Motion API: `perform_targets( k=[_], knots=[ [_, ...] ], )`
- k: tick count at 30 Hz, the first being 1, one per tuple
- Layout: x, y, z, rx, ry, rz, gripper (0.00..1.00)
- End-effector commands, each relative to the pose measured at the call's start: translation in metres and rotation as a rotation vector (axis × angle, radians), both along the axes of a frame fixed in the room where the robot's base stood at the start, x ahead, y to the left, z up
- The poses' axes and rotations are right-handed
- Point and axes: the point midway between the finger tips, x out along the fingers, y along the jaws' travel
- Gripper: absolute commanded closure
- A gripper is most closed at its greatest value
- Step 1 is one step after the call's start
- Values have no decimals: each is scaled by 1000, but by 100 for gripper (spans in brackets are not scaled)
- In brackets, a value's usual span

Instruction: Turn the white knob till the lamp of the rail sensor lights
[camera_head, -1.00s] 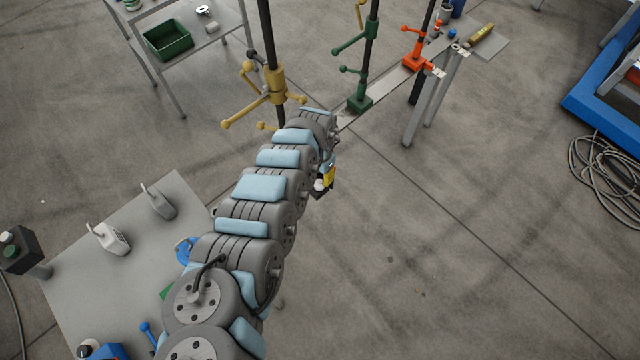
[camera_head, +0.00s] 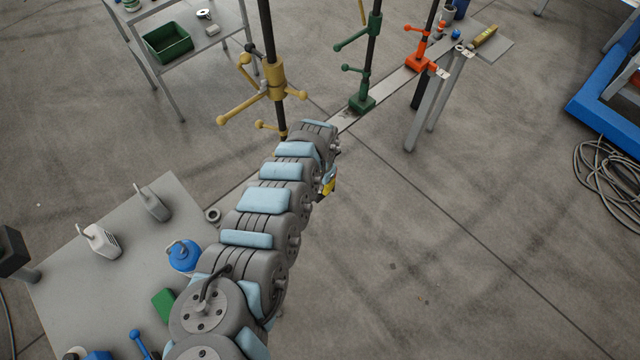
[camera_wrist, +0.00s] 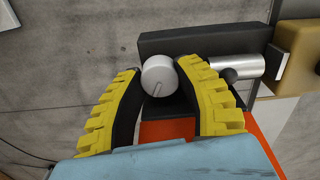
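The white knob (camera_wrist: 159,75) shows in the wrist view as a pale round cap with a thin dark mark near its lower edge. My gripper (camera_wrist: 158,70) has its yellow-backed, black-lined fingers on either side of it. The fingertips lie very close to the knob's sides. I cannot tell whether they press on it. In the head view my gripper (camera_head: 328,184) is mostly behind my arm, and the knob is hidden. A silver cylinder (camera_wrist: 212,67) lies right of the knob, beside a dark bar (camera_wrist: 205,42). I cannot make out a lit lamp.
A tan block (camera_wrist: 296,55) stands right of the cylinder, and an orange-red surface (camera_wrist: 165,130) lies below the knob. Yellow (camera_head: 274,80) and green (camera_head: 362,103) post fittings stand beyond my arm. A grey table (camera_head: 75,270) is at left.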

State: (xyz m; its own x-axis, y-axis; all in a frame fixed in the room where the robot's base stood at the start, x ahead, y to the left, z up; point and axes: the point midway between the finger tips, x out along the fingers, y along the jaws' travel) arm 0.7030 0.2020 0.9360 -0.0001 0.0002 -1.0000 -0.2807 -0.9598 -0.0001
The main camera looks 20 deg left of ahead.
Motion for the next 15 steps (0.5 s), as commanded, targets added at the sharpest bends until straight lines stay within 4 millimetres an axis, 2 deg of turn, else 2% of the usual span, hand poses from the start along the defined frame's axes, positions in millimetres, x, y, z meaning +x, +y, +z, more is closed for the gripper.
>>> perform_targets(
  k=[6, 15],
  knots=[
    [0, 0, 0, 1, 1, -26, 85],
    [1, 1, 0, 2, -1, -258, 85]
  ],
)
